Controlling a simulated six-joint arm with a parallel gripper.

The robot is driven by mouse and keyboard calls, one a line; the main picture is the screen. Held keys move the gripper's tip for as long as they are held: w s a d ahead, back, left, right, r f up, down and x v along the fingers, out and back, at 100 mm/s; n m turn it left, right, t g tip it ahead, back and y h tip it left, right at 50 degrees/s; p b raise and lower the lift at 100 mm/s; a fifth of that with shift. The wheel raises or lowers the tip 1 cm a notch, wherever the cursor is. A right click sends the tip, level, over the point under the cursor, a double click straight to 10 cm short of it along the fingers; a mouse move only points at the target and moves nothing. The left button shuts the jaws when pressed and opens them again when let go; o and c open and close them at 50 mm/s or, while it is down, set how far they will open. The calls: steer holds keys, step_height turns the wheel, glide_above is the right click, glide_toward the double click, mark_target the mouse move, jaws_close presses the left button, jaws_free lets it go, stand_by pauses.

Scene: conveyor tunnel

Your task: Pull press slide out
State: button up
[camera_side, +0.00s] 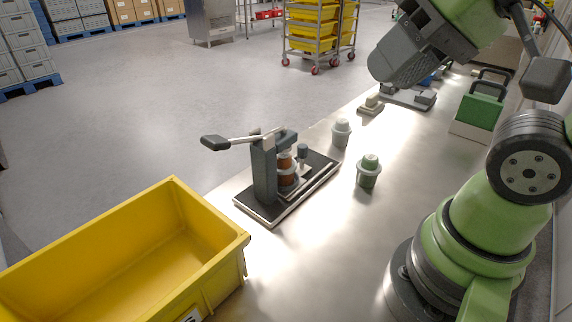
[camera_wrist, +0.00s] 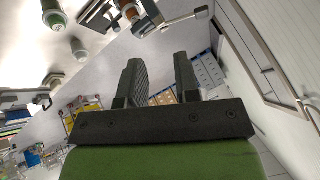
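The press (camera_side: 266,167) stands on a dark base plate with a pale edge, mid-bench, in the side view. Its lever (camera_side: 226,141) with a dark knob sticks out to the left, about level. A brown-orange cylinder (camera_side: 286,168) stands under the press head. A pale rail-like part (camera_side: 318,178), perhaps the slide, lies along the plate, partly hidden by the press. My gripper (camera_side: 387,76) is up and to the right of the press, well clear of it. In the wrist view its two ribbed fingers (camera_wrist: 158,65) are apart with nothing between them.
Two collared cups, one pale (camera_side: 341,132) and one green (camera_side: 368,171), stand right of the press. A yellow bin (camera_side: 205,258) is at front left. Farther along the bench are a small beige block (camera_side: 371,105) and a green handled box (camera_side: 480,111).

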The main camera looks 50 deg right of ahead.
steer(key=o, duration=0.3)
steer(key=w+d+m+g, duration=0.1)
steer(key=w, duration=0.1)
steer(key=w+d+m+g, duration=0.1)
steer(key=w, duration=0.2)
steer(key=w+r+m+g, duration=0.1)
steer(key=w, duration=0.2)
steer(key=shift+w+d+r, duration=0.1)
steer(key=shift+w+d, duration=0.15)
steer(key=shift+d, duration=0.15)
steer(key=m+g+y, duration=0.1)
steer(key=m+g, duration=0.3)
steer(key=m, duration=0.2)
glide_above(304, 145)
step_height(304, 145, down, 11)
step_height(304, 145, down, 16)
steer(key=m+g+y, duration=0.1)
steer(key=m, duration=0.1)
steer(key=shift+r+m, duration=0.15)
steer(key=shift+m, duration=0.15)
jaws_close()
